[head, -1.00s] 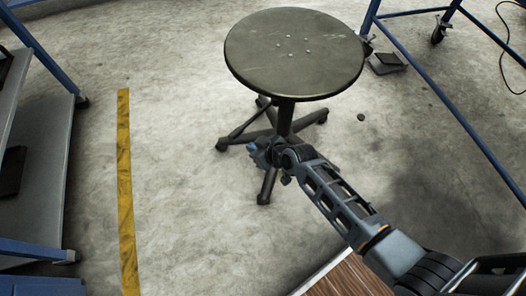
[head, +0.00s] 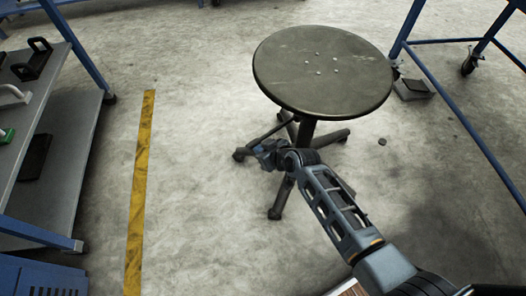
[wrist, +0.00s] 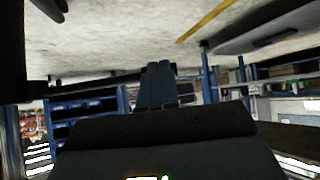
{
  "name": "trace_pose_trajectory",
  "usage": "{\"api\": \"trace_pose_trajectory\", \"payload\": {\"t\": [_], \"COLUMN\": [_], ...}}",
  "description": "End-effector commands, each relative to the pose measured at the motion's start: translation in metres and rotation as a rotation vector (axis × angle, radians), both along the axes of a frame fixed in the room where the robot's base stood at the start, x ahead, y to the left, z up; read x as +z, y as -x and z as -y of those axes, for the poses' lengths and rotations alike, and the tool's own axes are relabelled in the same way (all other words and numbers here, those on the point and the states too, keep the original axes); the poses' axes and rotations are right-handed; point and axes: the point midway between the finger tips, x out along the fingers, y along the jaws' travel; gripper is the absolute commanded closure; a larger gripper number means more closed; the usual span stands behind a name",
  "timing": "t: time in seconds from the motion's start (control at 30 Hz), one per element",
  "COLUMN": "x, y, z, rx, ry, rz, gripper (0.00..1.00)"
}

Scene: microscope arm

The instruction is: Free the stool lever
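The stool has a round dark seat (head: 322,72) with several pale bolt heads, on a post with spread dark legs. It stands upright on the floor. My gripper (head: 264,152) is below the seat's left front edge, over the legs in the head view; contact is unclear. In the wrist view, my gripper's two blue-grey fingers (wrist: 159,84) lie side by side with no visible gap and nothing seen between them. A dark shape fills the left edge of the wrist view, with a dark bar beside it; I cannot tell which stool parts they are. I cannot make out the lever.
A blue-framed bench with a grey lower shelf (head: 62,165) stands on the left. A yellow floor stripe (head: 139,195) runs beside it. A blue wheeled frame (head: 455,110) stands on the right. The floor between stripe and stool is clear.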

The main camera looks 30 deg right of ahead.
Motion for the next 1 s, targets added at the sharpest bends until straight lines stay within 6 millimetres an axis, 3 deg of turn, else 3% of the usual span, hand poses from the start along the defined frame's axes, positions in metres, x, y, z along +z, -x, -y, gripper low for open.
{"api": "trace_pose_trajectory", "payload": {"t": [0.5, 1.0], "x": [0.0, -0.002], "y": [-0.061, -0.12], "z": [-0.017, -0.014], "rx": [-0.057, -0.211], "ry": [0.001, 0.0], "rz": [0.002, 0.002], "gripper": [1.0, 1.0]}}
